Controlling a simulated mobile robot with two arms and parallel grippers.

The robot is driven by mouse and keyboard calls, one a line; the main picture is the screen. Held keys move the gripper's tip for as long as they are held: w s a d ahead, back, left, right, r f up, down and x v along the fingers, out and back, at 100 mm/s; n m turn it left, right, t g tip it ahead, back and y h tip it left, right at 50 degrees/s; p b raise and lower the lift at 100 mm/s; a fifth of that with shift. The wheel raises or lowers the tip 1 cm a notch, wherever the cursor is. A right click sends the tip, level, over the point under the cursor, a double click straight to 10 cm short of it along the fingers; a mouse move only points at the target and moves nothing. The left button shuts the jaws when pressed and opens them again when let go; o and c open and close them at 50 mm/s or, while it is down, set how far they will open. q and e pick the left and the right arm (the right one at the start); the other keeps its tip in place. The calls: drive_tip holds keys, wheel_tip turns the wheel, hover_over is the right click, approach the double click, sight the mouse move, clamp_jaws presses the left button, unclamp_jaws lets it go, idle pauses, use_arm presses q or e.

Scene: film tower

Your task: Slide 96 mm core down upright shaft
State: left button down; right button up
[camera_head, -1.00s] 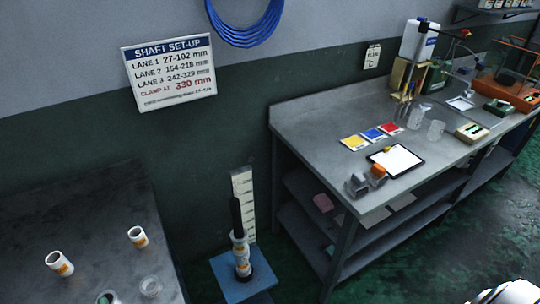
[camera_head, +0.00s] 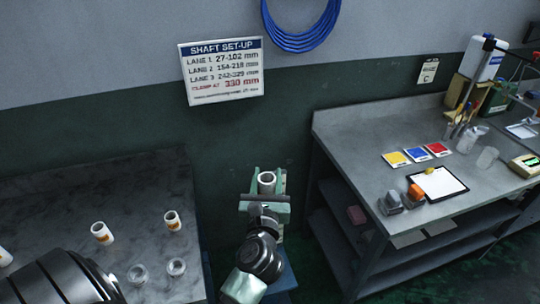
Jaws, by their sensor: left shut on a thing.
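My left gripper (camera_head: 266,190) is at the lower middle of the head view, with pale green jaws. The blue stand (camera_head: 287,277) shows in part below and behind my wrist. The upright shaft is hidden by my gripper and arm, so I cannot tell whether the core is around it. My right gripper is not in view.
The dark left table holds white cores with orange bands (camera_head: 102,232) (camera_head: 172,221) and clear cups (camera_head: 176,267). A grey bench (camera_head: 350,140) stands at right with cards and a clipboard (camera_head: 438,184). A set-up sign (camera_head: 221,72) hangs on the wall.

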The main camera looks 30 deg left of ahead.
use_arm(q)
wheel_tip(320, 180, up, 2)
drive_tip(key=w+a+n+g+y, duration=0.1)
drive_tip(key=w+a+y, duration=0.1)
drive_tip(key=a, duration=0.1)
wheel_tip(320, 180, down, 9)
drive_tip(key=b, duration=0.8)
drive_tip(key=shift+w+n, duration=0.3)
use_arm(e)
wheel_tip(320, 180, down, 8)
use_arm(q)
drive_tip(key=shift+f, duration=0.15)
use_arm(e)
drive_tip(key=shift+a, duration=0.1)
use_arm(q)
wheel_tip(320, 180, down, 11)
drive_tip(key=b, duration=0.9)
drive_tip(key=shift+b, duration=0.3)
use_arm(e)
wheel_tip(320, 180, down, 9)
use_arm(q)
drive_tip(key=c, duration=0.8)
unclamp_jaws()
